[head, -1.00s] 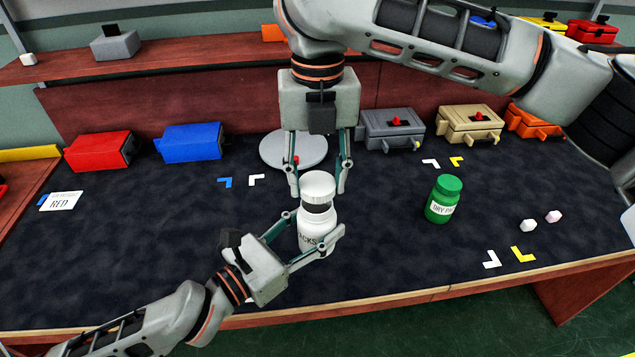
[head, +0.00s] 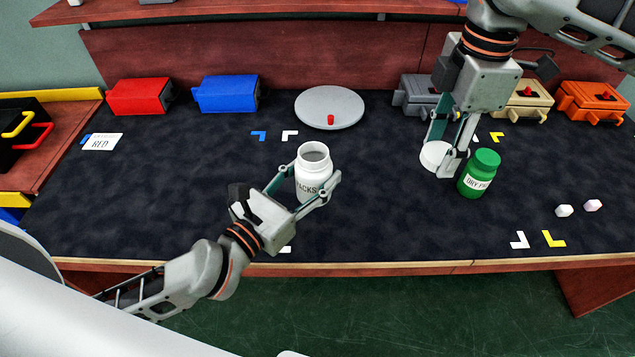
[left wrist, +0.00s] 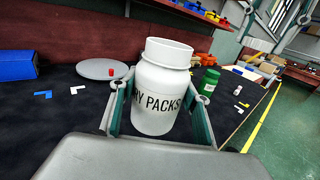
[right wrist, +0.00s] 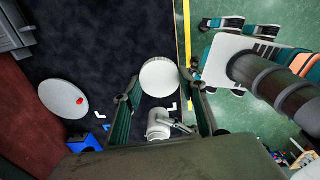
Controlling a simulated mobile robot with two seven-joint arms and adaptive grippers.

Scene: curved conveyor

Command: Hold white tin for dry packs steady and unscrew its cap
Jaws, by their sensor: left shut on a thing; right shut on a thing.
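The white tin (head: 313,180) stands upright on the dark mat, its mouth open and uncapped. My left gripper (head: 313,196) is shut around its body. In the left wrist view the tin (left wrist: 158,95) shows part of its "DRY PACKS" label between the fingers. My right gripper (head: 446,160) is shut on the white cap (head: 434,156), to the right of the tin and beside a green tin. In the right wrist view the cap (right wrist: 159,77) sits between the fingertips, and the open tin (right wrist: 158,124) shows beyond it.
The green tin (head: 480,174) stands capped close to my right gripper. A grey round plate (head: 330,105) with a red piece lies behind the white tin. Red (head: 138,96) and blue (head: 226,93) boxes stand at the back left. The mat's left middle is clear.

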